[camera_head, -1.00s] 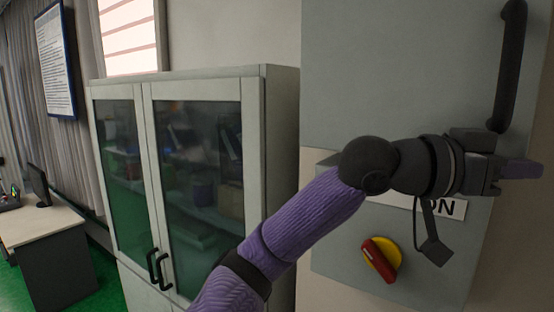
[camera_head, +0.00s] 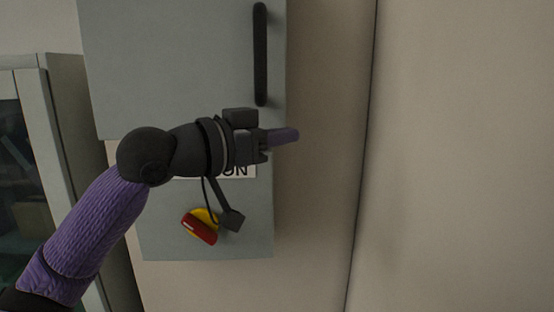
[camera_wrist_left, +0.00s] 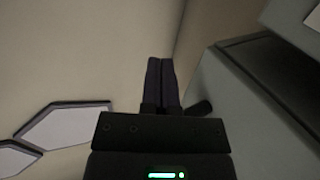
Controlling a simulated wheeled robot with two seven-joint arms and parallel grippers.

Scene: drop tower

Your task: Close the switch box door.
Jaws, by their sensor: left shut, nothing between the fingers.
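The grey switch box (camera_head: 160,240) is on the wall in the head view. Its upper grey panel (camera_head: 170,60), which looks like the door, has a vertical black handle (camera_head: 260,55) near its right edge. This panel reaches further left than the lower face and seems to stand out from it. My left gripper (camera_head: 284,135) is below the handle, in front of the box, its shut, empty fingers pointing right past the box's right edge. The fingers also show in the left wrist view (camera_wrist_left: 160,82), with the grey box side (camera_wrist_left: 245,100) to their right. My right gripper is out of view.
A red and yellow rotary switch (camera_head: 202,226) is on the lower face, below a partly hidden white label (camera_head: 240,171). A glass-door cabinet (camera_head: 60,130) stands at the left. Bare wall (camera_head: 460,150) fills the right side.

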